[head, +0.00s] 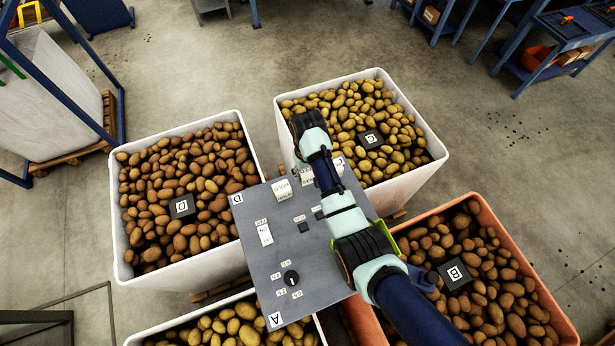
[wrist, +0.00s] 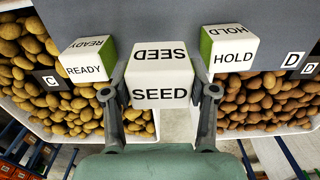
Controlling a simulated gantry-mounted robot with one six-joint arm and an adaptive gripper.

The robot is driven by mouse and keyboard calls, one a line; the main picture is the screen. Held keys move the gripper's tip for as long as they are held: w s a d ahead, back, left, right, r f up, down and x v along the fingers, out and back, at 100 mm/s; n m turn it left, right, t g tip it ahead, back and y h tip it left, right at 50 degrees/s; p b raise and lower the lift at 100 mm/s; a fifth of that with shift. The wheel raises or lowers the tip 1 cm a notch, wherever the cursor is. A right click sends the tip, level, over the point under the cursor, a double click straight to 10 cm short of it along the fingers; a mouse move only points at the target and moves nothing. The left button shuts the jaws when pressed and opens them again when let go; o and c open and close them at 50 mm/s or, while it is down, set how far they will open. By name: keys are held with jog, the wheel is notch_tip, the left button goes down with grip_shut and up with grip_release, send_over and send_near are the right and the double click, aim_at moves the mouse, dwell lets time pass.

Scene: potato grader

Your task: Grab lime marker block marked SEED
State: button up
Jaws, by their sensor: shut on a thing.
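The SEED block (wrist: 160,75) is in the middle of the wrist view, with white labelled faces towards me; its lime sides are hidden there. My gripper (wrist: 160,95) is shut on it, one finger against each side. I cannot tell whether the block touches the grey panel (head: 268,250) or is held just above it. In the head view my arm covers much of the gripper and the block.
The READY block (wrist: 88,62) stands left of the SEED block and the HOLD block (wrist: 229,52) right, both with green sides, close to my fingers. Potato crates surround the panel, including a white one (head: 118,215) and an orange one (head: 540,290).

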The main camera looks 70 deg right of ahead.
notch_tip(320, 180, up, 14)
jog(key=p, duration=0.6)
